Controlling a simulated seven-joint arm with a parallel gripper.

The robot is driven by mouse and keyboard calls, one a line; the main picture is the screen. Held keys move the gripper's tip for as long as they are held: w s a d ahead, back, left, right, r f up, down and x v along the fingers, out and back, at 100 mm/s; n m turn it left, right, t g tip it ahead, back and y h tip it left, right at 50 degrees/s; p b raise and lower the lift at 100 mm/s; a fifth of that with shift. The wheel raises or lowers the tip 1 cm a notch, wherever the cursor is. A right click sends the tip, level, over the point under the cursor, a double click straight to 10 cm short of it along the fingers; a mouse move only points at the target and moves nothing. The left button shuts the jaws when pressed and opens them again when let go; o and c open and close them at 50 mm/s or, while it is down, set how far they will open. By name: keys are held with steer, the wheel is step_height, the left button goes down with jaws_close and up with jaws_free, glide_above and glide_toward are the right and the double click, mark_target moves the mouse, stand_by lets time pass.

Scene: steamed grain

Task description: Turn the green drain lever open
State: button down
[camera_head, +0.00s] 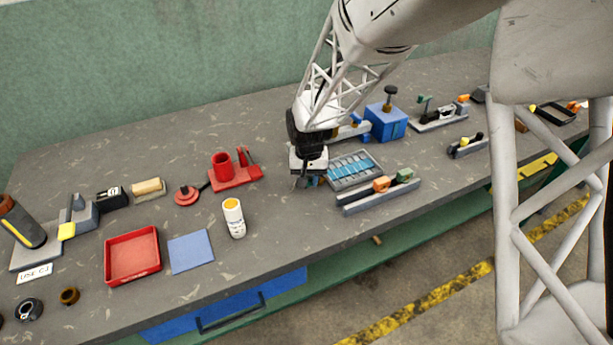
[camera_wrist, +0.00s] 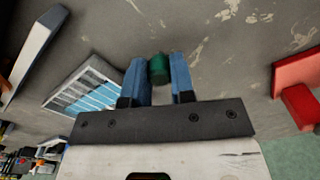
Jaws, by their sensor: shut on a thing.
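My gripper (camera_wrist: 160,82) has its two blue fingers closed on a small dark green cylindrical piece (camera_wrist: 159,67) in the wrist view. The piece's top end shows between the fingertips; I cannot tell whether it is the drain lever or what it joins to. In the head view, my gripper (camera_head: 309,181) is low over the grey bench, just left of the blue-celled tray, and the held piece is hidden. Other green parts show there: a green block (camera_head: 404,175) on a grey rail, and a small green-topped handle (camera_head: 425,100) on a fixture at the back right.
The blue-celled tray (camera_head: 351,171) lies close right of my gripper, with the grey rail (camera_head: 376,198) in front. A red holder (camera_head: 235,179) and white bottle (camera_head: 234,217) stand left. A blue box (camera_head: 386,122) stands behind right. Bare bench lies in front of my gripper.

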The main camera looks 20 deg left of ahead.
steer(key=n, duration=0.1)
steer(key=d+n, duration=0.1)
steer(key=n, duration=0.2)
steer(key=shift+s+d+n, duration=0.25)
steer(key=shift+d+n, duration=0.05)
steer(key=shift+d, duration=0.1)
steer(key=n, duration=0.1)
steer(key=d+n, duration=0.1)
steer(key=n, duration=0.1)
steer(key=d+n, duration=0.1)
steer(key=n, duration=0.1)
steer(key=shift+w, duration=0.2)
steer(key=shift+n, duration=0.3)
steer(key=c, duration=1)
jaws_free()
steer(key=shift+o, duration=0.2)
steer(key=shift+r, duration=0.15)
step_height(320, 180, up, 8)
steer(key=shift+f, duration=0.2)
